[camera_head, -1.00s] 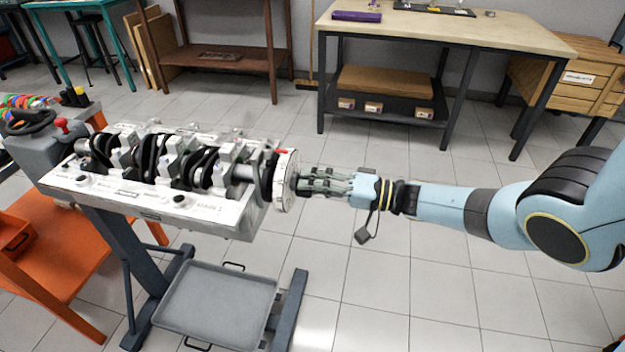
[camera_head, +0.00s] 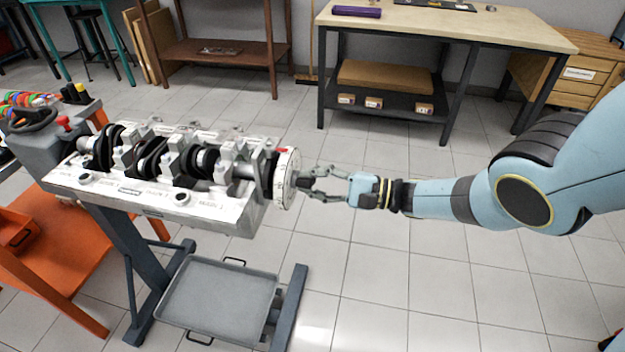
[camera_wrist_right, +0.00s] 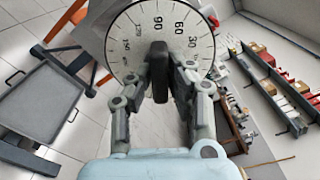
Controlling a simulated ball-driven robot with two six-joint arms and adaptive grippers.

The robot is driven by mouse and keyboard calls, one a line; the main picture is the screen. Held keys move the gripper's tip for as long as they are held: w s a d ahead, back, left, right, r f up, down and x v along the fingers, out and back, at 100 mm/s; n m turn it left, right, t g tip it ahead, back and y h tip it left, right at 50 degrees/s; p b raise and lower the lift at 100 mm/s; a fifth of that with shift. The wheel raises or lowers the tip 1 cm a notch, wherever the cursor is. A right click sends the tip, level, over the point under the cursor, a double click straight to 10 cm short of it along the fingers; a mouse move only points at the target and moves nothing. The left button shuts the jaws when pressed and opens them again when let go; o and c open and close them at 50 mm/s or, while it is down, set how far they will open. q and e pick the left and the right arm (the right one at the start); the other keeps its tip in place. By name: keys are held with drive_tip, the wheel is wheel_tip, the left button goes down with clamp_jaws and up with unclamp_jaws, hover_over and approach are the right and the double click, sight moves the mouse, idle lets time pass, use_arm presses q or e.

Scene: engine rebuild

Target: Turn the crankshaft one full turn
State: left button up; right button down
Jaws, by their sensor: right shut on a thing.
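The crankshaft (camera_head: 150,158), with dark throws, lies along the top of the pale engine block (camera_head: 150,203). A white round dial (camera_head: 287,182) with degree marks stands upright at its right end. It also fills the top of the right wrist view (camera_wrist_right: 130,38), with 90, 60 and 30 near its upper edge. A black handle (camera_wrist_right: 159,70) sticks out from the dial's middle. My right gripper (camera_head: 308,182) reaches it from the right and is shut on the handle, with one finger on each side in the wrist view. My left gripper is not in view.
The block sits on a grey stand with a tray (camera_head: 218,300) below. An orange bench (camera_head: 75,250) and a cart with coloured items stand at the left. A pale-topped workbench (camera_head: 440,28) stands at the back. The tiled floor below my right arm is clear.

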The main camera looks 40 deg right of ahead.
drive_tip(key=shift+s+f+m, duration=0.1)
drive_tip(key=shift+m, duration=0.9)
drive_tip(key=c, duration=1.3)
unclamp_jaws()
drive_tip(key=shift+o, duration=0.2)
